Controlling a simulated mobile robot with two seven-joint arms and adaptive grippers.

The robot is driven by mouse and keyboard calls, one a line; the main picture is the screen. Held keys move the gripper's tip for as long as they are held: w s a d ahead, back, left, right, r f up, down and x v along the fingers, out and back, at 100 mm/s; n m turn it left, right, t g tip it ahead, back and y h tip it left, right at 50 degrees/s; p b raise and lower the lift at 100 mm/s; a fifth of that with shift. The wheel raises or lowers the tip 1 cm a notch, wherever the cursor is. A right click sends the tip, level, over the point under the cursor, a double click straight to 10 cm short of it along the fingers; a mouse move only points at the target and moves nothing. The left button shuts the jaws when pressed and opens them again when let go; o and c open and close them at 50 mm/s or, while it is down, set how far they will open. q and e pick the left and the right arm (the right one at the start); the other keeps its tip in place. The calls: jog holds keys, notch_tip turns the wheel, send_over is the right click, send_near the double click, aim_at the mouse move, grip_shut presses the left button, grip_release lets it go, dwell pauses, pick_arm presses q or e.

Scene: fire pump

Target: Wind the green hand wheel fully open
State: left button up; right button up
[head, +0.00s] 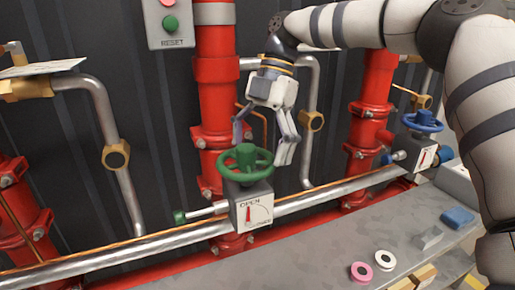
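The green hand wheel (245,162) sits on top of a grey valve box on the silver pipe, in the middle of the head view. The box's white dial (259,212) reads OPEN at the top. Its red pointer stands about upright on the left side of the dial, and the lettering at lower right is too small to read. My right gripper (262,148) hangs just above and behind the wheel, with its fingers spread apart and nothing between them. I cannot tell whether a finger touches the rim. My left gripper is not in view.
A blue hand wheel (422,121) with its own dial is at right. Red pipes (215,100) stand behind. A button box (170,22) marked RESET hangs above left. The grey ledge (330,250) holds a pink ring (361,272), a white ring (385,260) and several blocks.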

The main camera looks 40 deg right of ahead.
aim_at(258, 154)
notch_tip(258, 154, up, 7)
jog(key=shift+r+p, duration=0.1)
jog(key=shift+p, duration=0.6)
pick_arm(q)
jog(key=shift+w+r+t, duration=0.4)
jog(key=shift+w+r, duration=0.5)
